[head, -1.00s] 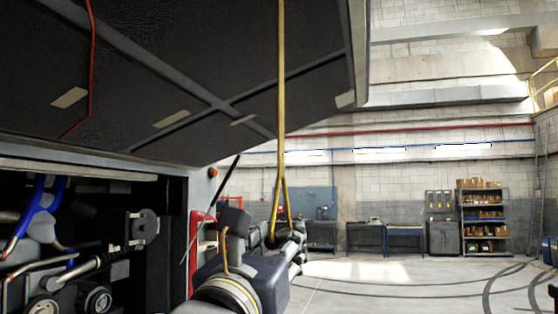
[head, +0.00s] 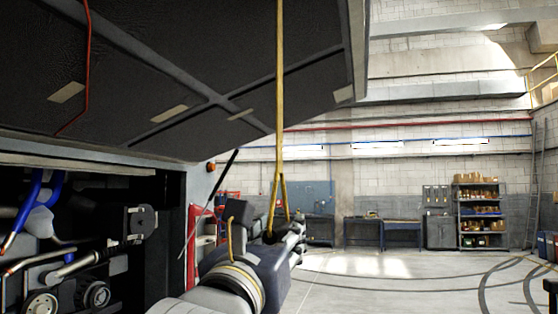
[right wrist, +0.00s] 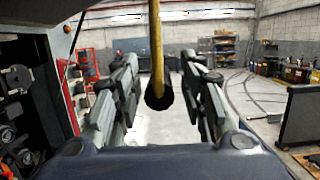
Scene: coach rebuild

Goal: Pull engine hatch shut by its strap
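The engine hatch (head: 190,60) is raised, its dark ribbed underside filling the upper left of the head view. The yellow strap (head: 280,90) hangs from above and splits into a loop near its lower end. My right gripper (head: 292,236) is at the strap's lower end. In the right wrist view, the strap (right wrist: 156,40) ends in a dark handle (right wrist: 159,97) between the spread fingers of my right gripper (right wrist: 160,85). Gaps show on both sides of the handle, so the gripper is open. My left gripper is in neither current view.
The open engine bay (head: 75,240) with hoses and pulleys is at the left. A dark strut (head: 225,180) slants beside the bay's edge. Workbenches (head: 402,234) and a loaded shelf (head: 481,215) stand far back. The floor (head: 390,285) to the right is largely clear.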

